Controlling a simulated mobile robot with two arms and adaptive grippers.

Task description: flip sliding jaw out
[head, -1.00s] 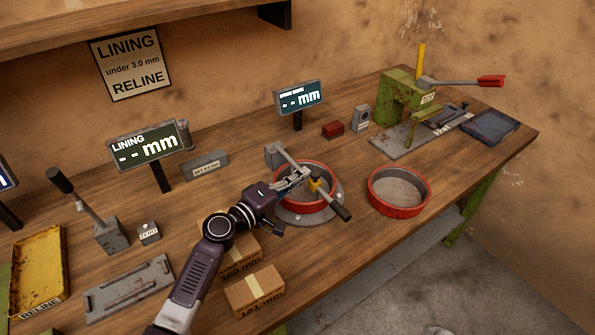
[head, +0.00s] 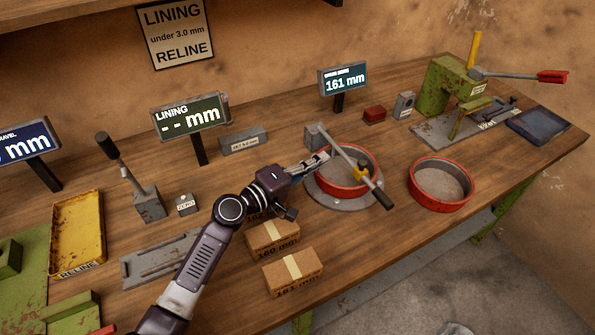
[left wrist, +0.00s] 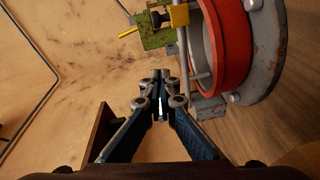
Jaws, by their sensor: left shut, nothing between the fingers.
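The caliper-like gauge lies across the red-rimmed drum (head: 322,184), its grey bar (head: 348,156) running from a grey block (head: 316,136) to a dark handle (head: 377,198). The yellow sliding jaw (head: 362,172) sits on the bar over the drum; it also shows at the top of the left wrist view (left wrist: 180,15). Its exact angle is hard to tell. My left gripper (head: 324,157) is shut and empty, beside the bar near the grey block and apart from the yellow jaw. Its closed fingertips (left wrist: 160,80) show in the left wrist view. My right gripper is not in view.
A display (head: 343,82) behind the drum reads 161 mm. A second red drum (head: 441,204) stands to the right. A green press (head: 455,90) stands at the back right.

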